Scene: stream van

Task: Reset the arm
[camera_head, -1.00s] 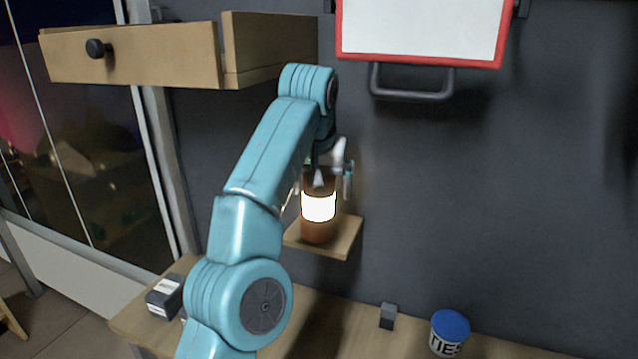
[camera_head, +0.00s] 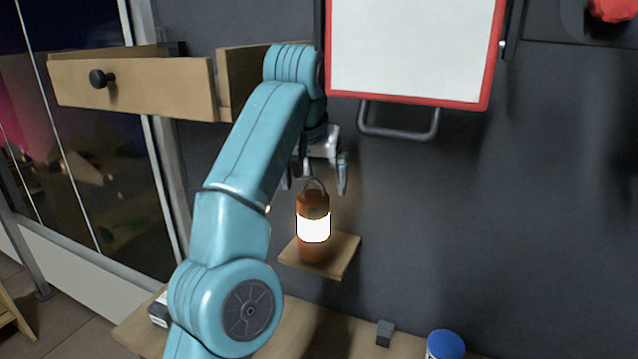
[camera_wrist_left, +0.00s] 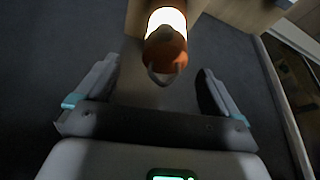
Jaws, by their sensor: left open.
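My left arm comes in from the left in the head view, and its gripper (camera_head: 318,177) is just above a small wall shelf (camera_head: 341,262). An orange-brown lantern (camera_head: 313,251) with a glowing white band and a loop handle stands upright on that shelf. The gripper's fingers are open and hold nothing; they are above the lantern's body, near its handle. In the left wrist view the open fingers (camera_wrist_left: 155,92) spread to either side, and the lantern (camera_wrist_left: 166,50) shows beyond them, between the two. My right gripper is in neither view.
An open wooden drawer (camera_head: 150,88) juts out at upper left. A red-framed whiteboard (camera_head: 412,45) hangs on the dark wall, above a grey handle (camera_head: 398,132). Below are a wooden counter (camera_head: 310,335), a small grey block (camera_head: 384,333) and a blue-lidded tub (camera_head: 445,345).

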